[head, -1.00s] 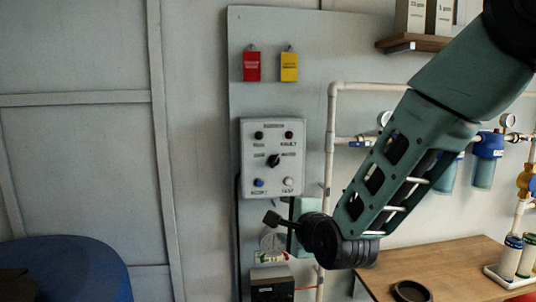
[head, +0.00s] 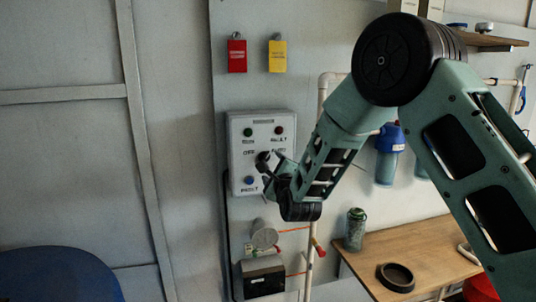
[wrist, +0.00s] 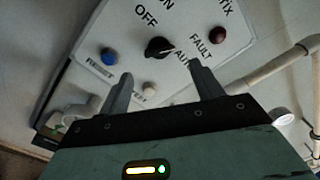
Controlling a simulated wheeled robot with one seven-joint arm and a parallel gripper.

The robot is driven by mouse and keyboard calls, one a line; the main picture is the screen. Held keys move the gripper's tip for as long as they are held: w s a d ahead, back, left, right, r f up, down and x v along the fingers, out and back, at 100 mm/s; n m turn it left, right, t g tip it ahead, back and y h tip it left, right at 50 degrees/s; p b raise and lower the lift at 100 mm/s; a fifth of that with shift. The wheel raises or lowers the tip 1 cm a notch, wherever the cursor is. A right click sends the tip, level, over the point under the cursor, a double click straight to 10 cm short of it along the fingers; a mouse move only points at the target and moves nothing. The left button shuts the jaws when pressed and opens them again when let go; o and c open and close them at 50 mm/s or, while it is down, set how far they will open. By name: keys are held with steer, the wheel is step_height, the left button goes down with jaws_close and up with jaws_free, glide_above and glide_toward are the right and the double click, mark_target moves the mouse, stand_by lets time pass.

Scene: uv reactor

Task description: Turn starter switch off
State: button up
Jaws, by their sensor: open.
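The control box (head: 236,160) is a light grey panel on the wall board, seen tilted in the wrist view (wrist: 190,22). Its black rotary switch (wrist: 157,47) sits at the middle of the face, with OFF, ON and AUTO lettering around it. Its pale pointer line aims towards AUTO. In the head view the switch (head: 262,157) is partly hidden by my gripper. My gripper (head: 268,170) is in front of the panel. In the wrist view its two fingers (wrist: 163,82) are spread with nothing between them, their tips below the switch and apart from it.
The panel also carries a blue reset button (wrist: 108,56), a red fault lamp (wrist: 217,34) and a white test button (wrist: 149,89). White pipes (head: 318,200) run to the right. A wooden table (head: 425,250) stands at lower right. A dark box (head: 263,277) is below the panel.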

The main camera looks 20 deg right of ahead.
mark_target(267, 159)
steer(key=w+p, duration=0.2)
steer(key=w, duration=0.4)
steer(key=shift+w, duration=0.15)
steer(key=c, duration=1)
